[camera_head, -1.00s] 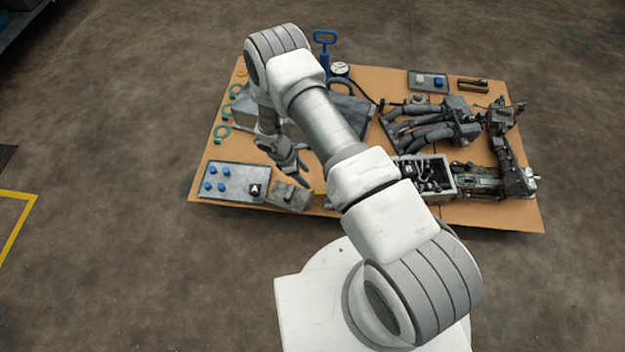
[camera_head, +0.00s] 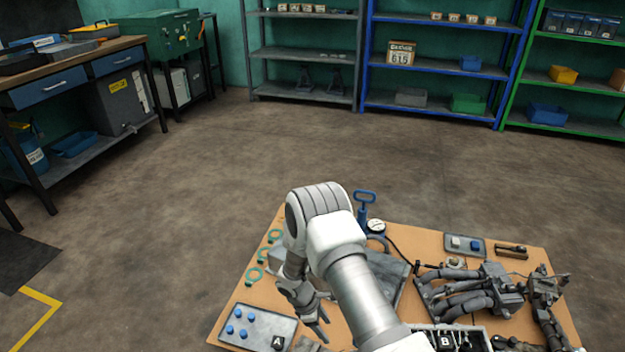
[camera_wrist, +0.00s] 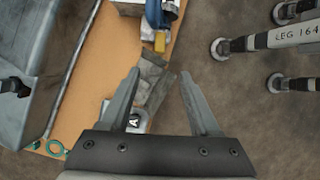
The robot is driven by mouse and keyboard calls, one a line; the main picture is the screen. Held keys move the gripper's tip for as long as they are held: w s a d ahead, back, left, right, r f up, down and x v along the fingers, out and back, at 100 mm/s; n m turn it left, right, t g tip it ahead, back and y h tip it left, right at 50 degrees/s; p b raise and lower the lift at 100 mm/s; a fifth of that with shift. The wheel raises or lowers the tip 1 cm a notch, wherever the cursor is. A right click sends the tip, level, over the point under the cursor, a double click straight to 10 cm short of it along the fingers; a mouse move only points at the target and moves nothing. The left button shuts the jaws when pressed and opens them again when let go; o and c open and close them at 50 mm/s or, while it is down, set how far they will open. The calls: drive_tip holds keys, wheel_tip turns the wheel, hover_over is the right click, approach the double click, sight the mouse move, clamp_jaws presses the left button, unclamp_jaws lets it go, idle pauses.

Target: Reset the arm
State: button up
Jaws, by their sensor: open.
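My arm reaches out over the brown board (camera_head: 228,318), bent at the elbow, in the head view. My gripper (camera_head: 319,324) points down near the board's front left, just right of the grey tray (camera_head: 262,325) marked A. In the wrist view my gripper (camera_wrist: 160,74) has its two fingers spread apart with nothing between them. A grey block (camera_wrist: 152,68) shows beyond and beside the left finger. The A label (camera_wrist: 134,121) is partly covered by that finger. I cannot tell whether the fingers touch anything.
A blue-handled pump (camera_head: 364,208), grey hoses (camera_head: 455,298) and green rings (camera_head: 255,275) lie on the board. Metal legs (camera_wrist: 282,40) stand on the floor at the wrist view's right. Shelves (camera_head: 440,60) and a workbench (camera_head: 75,80) stand far back, with open floor (camera_head: 190,190) between.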

drive_tip(key=w+d+r+m+t+y, duration=0.15)
drive_tip(key=r+m, duration=0.25)
drive_tip(key=r, duration=1.2)
drive_tip(key=w+d+r+m+t, duration=0.1)
drive_tip(key=d+r+m, duration=0.2)
drive_tip(key=r, duration=1.3)
drive_tip(key=s+d+r+m+t+y, duration=0.15)
drive_tip(key=s+r+m, duration=0.35)
drive_tip(key=s+r, duration=0.6)
drive_tip(key=s+d+r+m+t+y, duration=0.15)
drive_tip(key=s+r+m, duration=0.35)
drive_tip(key=s+r, duration=0.6)
wheel_tip(320, 180, up, 21)
drive_tip(key=s+p, duration=0.2)
drive_tip(key=p, duration=2)
drive_tip(key=shift+d+t+p, duration=0.35)
drive_tip(key=shift+d, duration=0.1)
drive_tip(key=shift+f, duration=0.15)
drive_tip(key=shift+c, duration=1)
drive_tip(key=shift+s, duration=0.15)
